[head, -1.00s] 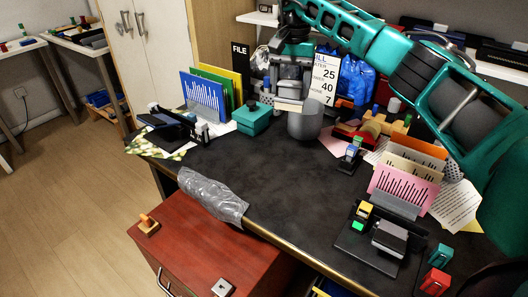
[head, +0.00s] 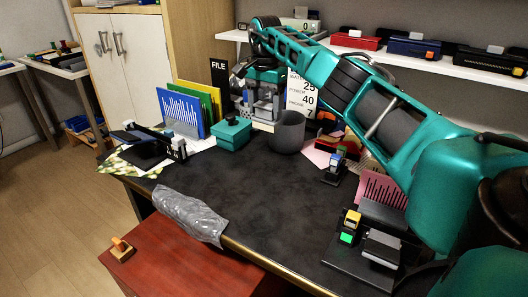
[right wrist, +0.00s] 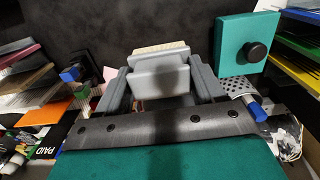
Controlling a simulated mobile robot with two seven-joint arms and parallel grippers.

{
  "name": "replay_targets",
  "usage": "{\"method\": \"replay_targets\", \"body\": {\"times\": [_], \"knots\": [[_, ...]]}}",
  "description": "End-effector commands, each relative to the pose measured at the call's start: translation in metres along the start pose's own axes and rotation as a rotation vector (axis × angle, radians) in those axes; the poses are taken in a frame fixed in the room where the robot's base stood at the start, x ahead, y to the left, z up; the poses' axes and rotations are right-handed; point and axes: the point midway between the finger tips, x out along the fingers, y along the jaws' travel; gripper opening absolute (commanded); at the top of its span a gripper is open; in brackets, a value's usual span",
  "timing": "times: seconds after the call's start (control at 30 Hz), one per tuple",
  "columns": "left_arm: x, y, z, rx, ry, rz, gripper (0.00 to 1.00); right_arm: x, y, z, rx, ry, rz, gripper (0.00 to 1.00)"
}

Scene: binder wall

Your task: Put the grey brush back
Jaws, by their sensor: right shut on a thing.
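The grey brush (right wrist: 160,78), a pale grey block with a cream strip along its far edge, is between the fingers of my right gripper (right wrist: 160,92) in the right wrist view. In the head view the right gripper (head: 262,108) is shut on it above the back of the dark desk, and the cream strip of the brush (head: 262,126) shows below the fingers. A dark grey cup (head: 287,133) stands close to the right of the brush. The left gripper is in neither view.
A teal box (head: 231,134) with a knob stands left of the gripper, with upright folders (head: 181,112) beyond. A small stamp stand (head: 334,168) and a black rack (head: 365,245) are to the right. The desk's middle (head: 255,180) is clear.

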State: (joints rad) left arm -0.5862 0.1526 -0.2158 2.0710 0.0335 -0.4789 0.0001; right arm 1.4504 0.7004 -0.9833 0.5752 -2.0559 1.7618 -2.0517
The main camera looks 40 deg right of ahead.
Motion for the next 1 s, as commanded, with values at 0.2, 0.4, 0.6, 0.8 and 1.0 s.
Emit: {"method": "replay_targets", "body": {"times": [0.2, 0.4, 0.6, 0.8, 1.0], "knots": [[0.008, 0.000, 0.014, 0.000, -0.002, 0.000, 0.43, 0.056, 0.000, 0.000, -0.001, 0.000, 0.001, 0.40], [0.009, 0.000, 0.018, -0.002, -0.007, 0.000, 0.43, 0.074, -0.001, 0.000, 0.000, 0.000, -0.002, 0.40], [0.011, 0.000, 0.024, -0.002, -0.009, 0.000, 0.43, 0.096, 0.000, 0.001, 0.000, 0.000, 0.002, 0.40], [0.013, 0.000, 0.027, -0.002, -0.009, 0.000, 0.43, 0.118, -0.001, 0.000, -0.001, 0.000, -0.001, 0.40], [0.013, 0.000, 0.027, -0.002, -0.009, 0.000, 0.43, 0.117, -0.001, 0.000, -0.001, 0.001, -0.002, 0.40]]}}
